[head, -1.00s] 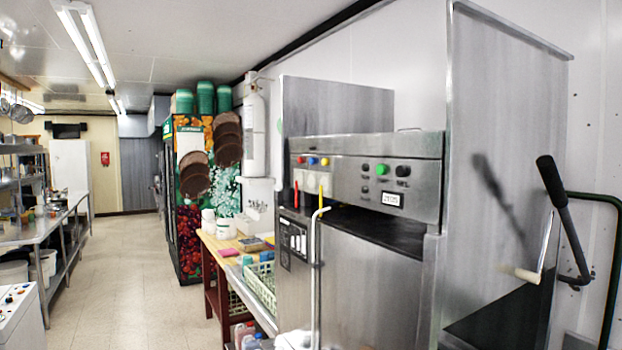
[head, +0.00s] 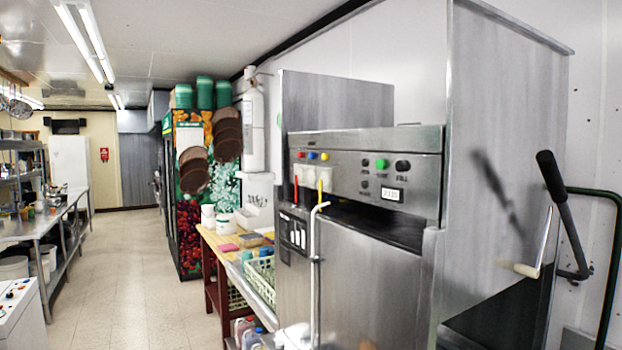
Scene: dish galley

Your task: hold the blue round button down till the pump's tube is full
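A small blue round button (head: 312,155) sits on the upper left of the steel dish machine's front panel, between a red button (head: 301,155) and a yellow button (head: 324,156). Below them are pale box-like units (head: 310,178), with a red upright piece (head: 296,188) and a yellow upright piece (head: 319,186) beside them. I cannot tell which part is the pump's tube or how full it is. Whether the blue button is pressed is too small to tell. Neither of my grippers is in view.
The dish machine (head: 372,285) has a green button (head: 382,163), black knob and small display (head: 391,194). A crank with a black grip (head: 551,178) stands at right. A wooden table (head: 212,238) holds tubs and a green basket (head: 261,277). The aisle floor (head: 130,270) at left is clear.

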